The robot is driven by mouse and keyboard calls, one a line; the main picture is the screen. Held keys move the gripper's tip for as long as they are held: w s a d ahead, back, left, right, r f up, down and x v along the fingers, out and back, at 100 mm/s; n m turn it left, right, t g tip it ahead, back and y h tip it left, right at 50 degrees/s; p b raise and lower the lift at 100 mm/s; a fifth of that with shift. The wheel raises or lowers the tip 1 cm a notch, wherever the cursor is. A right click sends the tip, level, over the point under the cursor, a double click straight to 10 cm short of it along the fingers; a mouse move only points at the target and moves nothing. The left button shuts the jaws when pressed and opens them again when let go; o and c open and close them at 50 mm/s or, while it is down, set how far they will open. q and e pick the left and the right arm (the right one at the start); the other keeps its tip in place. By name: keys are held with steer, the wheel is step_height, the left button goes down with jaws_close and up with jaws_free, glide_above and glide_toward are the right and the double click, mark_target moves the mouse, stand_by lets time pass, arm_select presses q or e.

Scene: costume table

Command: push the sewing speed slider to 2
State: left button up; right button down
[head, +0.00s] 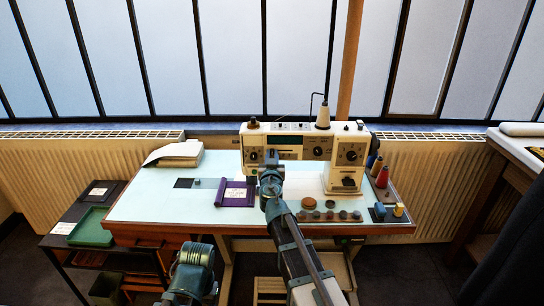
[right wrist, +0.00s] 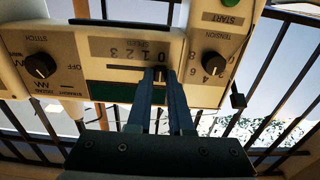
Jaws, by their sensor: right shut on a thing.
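The cream sewing machine (head: 318,149) stands at the back of the pale table. In the right wrist view, its panel carries the speed slider's slot (right wrist: 122,68) with a row of small digits along it. The slider knob (right wrist: 160,74) is at the right end of the slot in that view, mostly hidden by my fingers. My right gripper (right wrist: 158,84) is shut on the knob. In the head view, my right gripper (head: 270,181) is in front of the machine and covers the slider. Of my left arm, only a link shows at the bottom; its fingers are out of sight.
A stitch dial (right wrist: 40,66) and a tension dial (right wrist: 214,64) flank the slider. Thread spools (head: 382,177) stand right of the machine, with several small round pieces (head: 328,214) in front. A purple roll (head: 236,194) and folded cloth (head: 176,153) lie left on the table.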

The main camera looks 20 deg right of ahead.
mark_target(284, 150)
steer(key=d, duration=0.2)
steer(key=s+d, duration=0.1)
steer(key=d, duration=0.1)
steer(key=shift+s, duration=0.1)
steer(key=shift+a, duration=0.1)
steer(key=c, duration=0.8)
jaws_free()
steer(key=shift+s, duration=0.1)
